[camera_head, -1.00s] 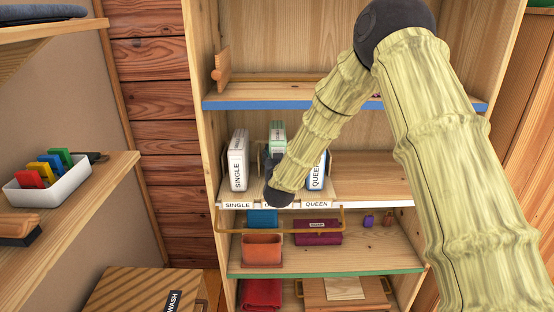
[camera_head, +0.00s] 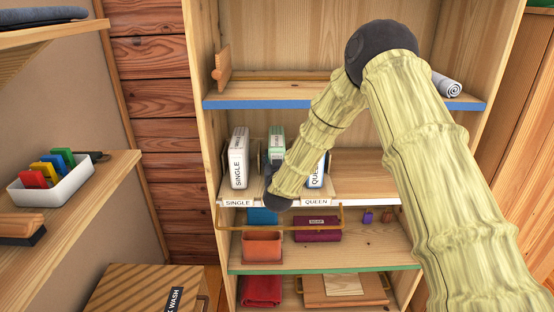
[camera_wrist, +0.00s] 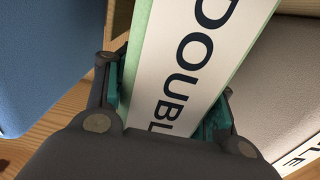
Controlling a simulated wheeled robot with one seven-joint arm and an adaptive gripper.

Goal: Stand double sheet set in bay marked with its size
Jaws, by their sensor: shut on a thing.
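The double sheet set shows in the wrist view as a pale green pack with a white label reading DOUBLE (camera_wrist: 185,65). My gripper (camera_wrist: 170,115) is shut on it, one finger on each side. In the head view the green-and-white double set (camera_head: 277,138) stands upright between the single sheet set (camera_head: 239,158) and the queen sheet set (camera_head: 315,172). The bay strip reads SINGLE at left and QUEEN (camera_head: 316,202) at right; my arm hides the middle label. Most of my gripper is hidden behind my forearm, so contact with the bay floor cannot be told.
Thin dividers stand between the sets. A brown rail (camera_head: 285,228) runs in front of the shelf below, with an orange bin (camera_head: 262,247) and a maroon box (camera_head: 316,232) there. The shelf right of the queen set (camera_head: 370,188) is clear.

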